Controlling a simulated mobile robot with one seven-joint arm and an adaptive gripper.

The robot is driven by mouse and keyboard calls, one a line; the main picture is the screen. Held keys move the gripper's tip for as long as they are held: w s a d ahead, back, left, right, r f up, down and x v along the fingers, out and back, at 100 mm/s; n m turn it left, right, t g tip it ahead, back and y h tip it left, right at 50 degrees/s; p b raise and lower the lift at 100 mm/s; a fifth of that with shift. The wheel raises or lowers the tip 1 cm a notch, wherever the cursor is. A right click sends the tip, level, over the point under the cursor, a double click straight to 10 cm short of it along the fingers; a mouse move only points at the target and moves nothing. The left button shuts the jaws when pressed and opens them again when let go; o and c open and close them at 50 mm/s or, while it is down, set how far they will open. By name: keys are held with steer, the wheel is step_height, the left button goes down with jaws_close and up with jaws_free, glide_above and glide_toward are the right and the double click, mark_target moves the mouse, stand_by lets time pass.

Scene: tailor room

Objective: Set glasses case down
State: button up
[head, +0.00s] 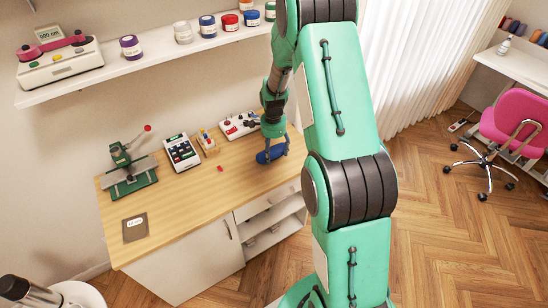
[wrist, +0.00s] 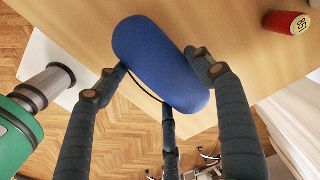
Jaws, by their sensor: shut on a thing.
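The glasses case is a blue, rounded oblong (head: 270,155), at the right end of the wooden tabletop (head: 180,212) in the head view. In the wrist view the blue case (wrist: 160,62) lies between my dark fingers, near the table edge. My gripper (head: 274,144) is shut on the case, with fingers on both sides of it; it fills the middle of the wrist view (wrist: 165,75). The case is at or just above the tabletop; I cannot tell whether it touches. The fingers hide part of its sides.
The table's middle is mostly clear. A shelf (head: 150,62) hangs above.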

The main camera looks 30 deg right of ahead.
mark_target(274, 157)
steer(key=shift+f+b, duration=0.35)
steer(key=shift+f, duration=1.2)
steer(key=shift+f, duration=0.2)
steer(key=o, duration=1.2)
steer(key=shift+r, duration=0.1)
step_height(274, 157, up, 12)
steer(key=shift+r+p, duration=0.1)
steer(key=shift+p, duration=1.05)
steer(key=shift+w, duration=0.1)
